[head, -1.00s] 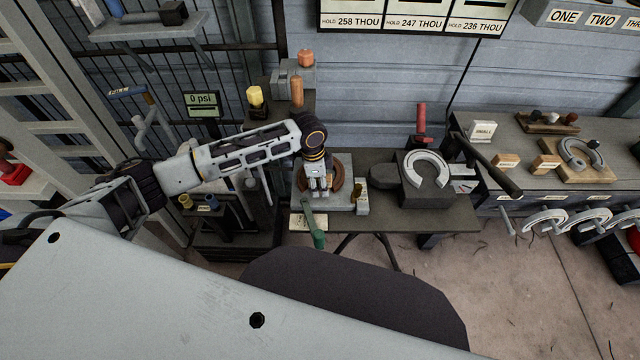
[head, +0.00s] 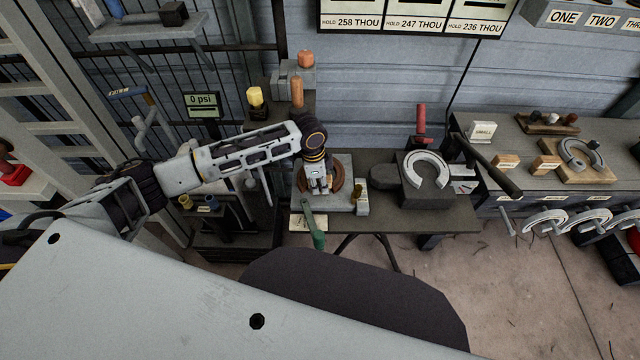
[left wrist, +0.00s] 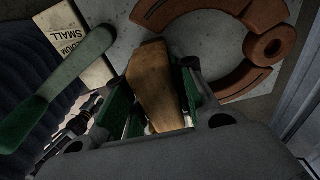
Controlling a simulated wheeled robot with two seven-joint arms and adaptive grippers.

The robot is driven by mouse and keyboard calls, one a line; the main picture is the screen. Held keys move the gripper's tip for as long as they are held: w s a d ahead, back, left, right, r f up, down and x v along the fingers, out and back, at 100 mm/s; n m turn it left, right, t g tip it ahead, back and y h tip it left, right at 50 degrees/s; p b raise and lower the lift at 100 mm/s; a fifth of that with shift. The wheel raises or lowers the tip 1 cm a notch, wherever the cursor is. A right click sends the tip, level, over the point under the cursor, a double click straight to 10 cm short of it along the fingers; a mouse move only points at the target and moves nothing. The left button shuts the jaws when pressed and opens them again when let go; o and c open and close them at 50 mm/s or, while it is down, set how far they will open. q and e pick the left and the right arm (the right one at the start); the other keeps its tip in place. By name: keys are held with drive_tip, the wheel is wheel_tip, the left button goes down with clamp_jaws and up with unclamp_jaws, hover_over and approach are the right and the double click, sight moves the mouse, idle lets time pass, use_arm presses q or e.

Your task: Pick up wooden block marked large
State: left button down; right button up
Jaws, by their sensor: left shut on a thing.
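My left gripper (head: 319,188) is over the grey plate (head: 342,203) on the dark bench, in front of a brown ring-shaped piece (head: 337,172). In the left wrist view its green-padded fingers are shut on a tan wooden block (left wrist: 155,85), seen between them. No marking shows on the block's visible face, so I cannot read whether it says large. The brown ring piece (left wrist: 200,12) lies just beyond it on the plate. A cream card (left wrist: 75,45) reading SMALL and MEDIUM lies to the left. My right gripper is not in view.
A green-handled lever (head: 314,230) sits at the plate's front edge; its green handle (left wrist: 55,90) is close in the left wrist view. A white SMALL block (head: 482,131) is farther right.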

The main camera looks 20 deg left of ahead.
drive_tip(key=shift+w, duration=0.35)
use_arm(q)
drive_tip(key=shift+r, duration=0.15)
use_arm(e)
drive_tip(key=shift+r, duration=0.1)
use_arm(q)
drive_tip(key=shift+r, duration=0.6)
wheel_tip(320, 180, up, 7)
drive_tip(key=shift+f+p, duration=0.15)
drive_tip(key=shift+p, duration=0.35)
wheel_tip(320, 180, up, 20)
drive_tip(key=p, duration=0.1)
drive_tip(key=shift+p, duration=0.4)
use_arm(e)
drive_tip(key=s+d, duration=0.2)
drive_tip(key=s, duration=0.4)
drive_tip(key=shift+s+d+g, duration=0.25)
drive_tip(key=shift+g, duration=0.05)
use_arm(q)
drive_tip(key=shift+f, duration=0.1)
